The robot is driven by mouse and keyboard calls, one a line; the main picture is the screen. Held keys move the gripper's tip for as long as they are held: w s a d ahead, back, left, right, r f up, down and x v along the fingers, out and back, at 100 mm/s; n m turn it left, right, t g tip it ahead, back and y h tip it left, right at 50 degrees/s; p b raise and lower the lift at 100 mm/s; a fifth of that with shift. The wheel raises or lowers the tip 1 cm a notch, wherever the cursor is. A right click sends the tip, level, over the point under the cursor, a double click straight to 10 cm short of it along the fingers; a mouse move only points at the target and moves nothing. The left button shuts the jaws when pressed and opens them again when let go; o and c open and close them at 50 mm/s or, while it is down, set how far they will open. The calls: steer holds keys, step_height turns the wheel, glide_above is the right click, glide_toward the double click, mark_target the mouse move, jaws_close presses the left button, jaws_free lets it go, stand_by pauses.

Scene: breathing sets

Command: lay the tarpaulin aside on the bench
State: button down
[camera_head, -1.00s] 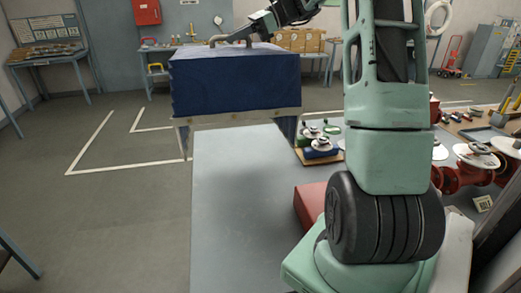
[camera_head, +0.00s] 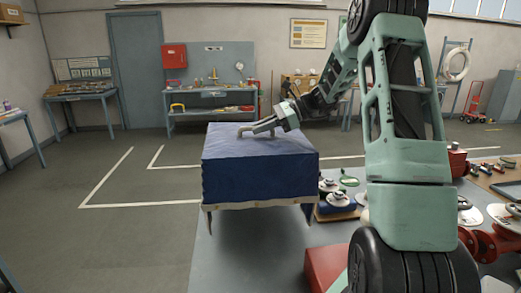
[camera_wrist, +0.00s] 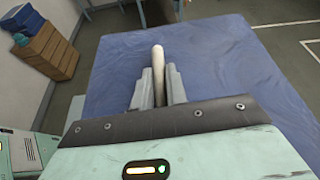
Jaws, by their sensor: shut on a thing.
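The tarpaulin (camera_head: 260,178) is a dark blue, box-shaped cover with a pale lower edge and a tan bar handle (camera_head: 246,128) on top. My gripper (camera_head: 262,126) is shut on that handle from above. In the wrist view the handle (camera_wrist: 158,52) runs between the two grey fingers, with the blue top (camera_wrist: 225,75) spread beneath. The tarpaulin is level over the far end of the grey bench (camera_head: 240,255) and hides that end.
Right of the tarpaulin on the bench are small blue and white parts on a board (camera_head: 335,208) and a red box (camera_head: 325,268). Red valves (camera_head: 490,242) stand farther right. The bench's near left part is bare. Open floor lies to the left.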

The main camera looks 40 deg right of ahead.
mark_target(266, 139)
steer(key=shift+f+p, duration=0.7)
steer(key=shift+f, duration=1.6)
steer(key=c, duration=1.4)
jaws_free()
steer(key=shift+f, duration=0.1)
